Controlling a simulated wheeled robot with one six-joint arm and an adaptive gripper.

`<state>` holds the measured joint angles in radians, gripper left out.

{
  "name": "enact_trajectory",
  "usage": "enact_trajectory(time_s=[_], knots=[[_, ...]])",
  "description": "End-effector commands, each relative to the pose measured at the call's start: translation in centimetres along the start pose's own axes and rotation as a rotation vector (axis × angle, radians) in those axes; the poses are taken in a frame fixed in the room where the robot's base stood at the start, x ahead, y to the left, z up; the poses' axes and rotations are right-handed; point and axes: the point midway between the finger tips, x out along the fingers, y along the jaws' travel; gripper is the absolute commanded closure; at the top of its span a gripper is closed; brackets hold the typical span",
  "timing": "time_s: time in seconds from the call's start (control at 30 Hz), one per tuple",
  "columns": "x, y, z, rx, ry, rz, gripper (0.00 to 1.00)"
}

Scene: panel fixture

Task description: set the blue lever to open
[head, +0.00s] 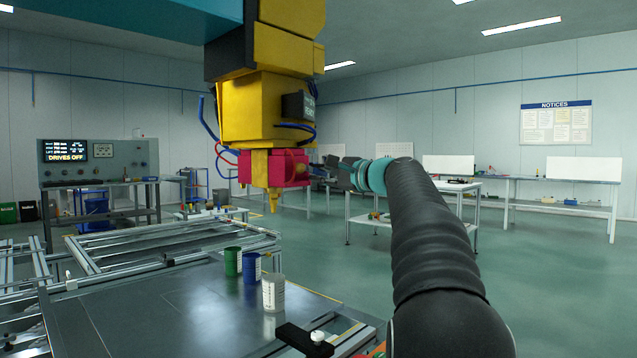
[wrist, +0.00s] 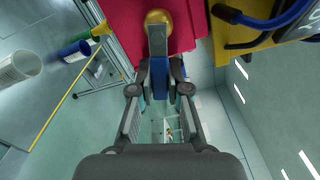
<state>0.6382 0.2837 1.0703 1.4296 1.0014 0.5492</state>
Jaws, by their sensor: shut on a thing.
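The blue lever (wrist: 159,77) shows in the wrist view as a blue grip on a grey bar, which runs up to a round gold hub on a red block (wrist: 190,30). My gripper (wrist: 160,88) is shut on the blue grip, with one finger on each side. In the head view my gripper (head: 328,173) reaches the right side of the red block (head: 285,168), which hangs under a yellow machine head (head: 250,105). The lever is too small and covered to make out there. I cannot read any open or shut mark beside it.
Blue and red cables loop close around the yellow head. A green cup (head: 232,261), a blue cup (head: 251,267) and a white cup (head: 273,292) stand on the dark plate (head: 190,310) below. Work tables (head: 560,183) stand farther back. The floor at right is clear.

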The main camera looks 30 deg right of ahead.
Motion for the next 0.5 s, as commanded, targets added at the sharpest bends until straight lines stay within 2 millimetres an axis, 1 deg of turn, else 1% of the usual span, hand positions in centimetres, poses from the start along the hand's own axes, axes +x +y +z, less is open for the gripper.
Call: enact_trajectory(time_s=[0.2, 0.5], knots=[[0.0, -0.6, 0.0, -0.154, 0.000, 0.001, 1.00], [0.0, -1.1, 0.2, -0.276, -0.001, 0.001, 1.00]])
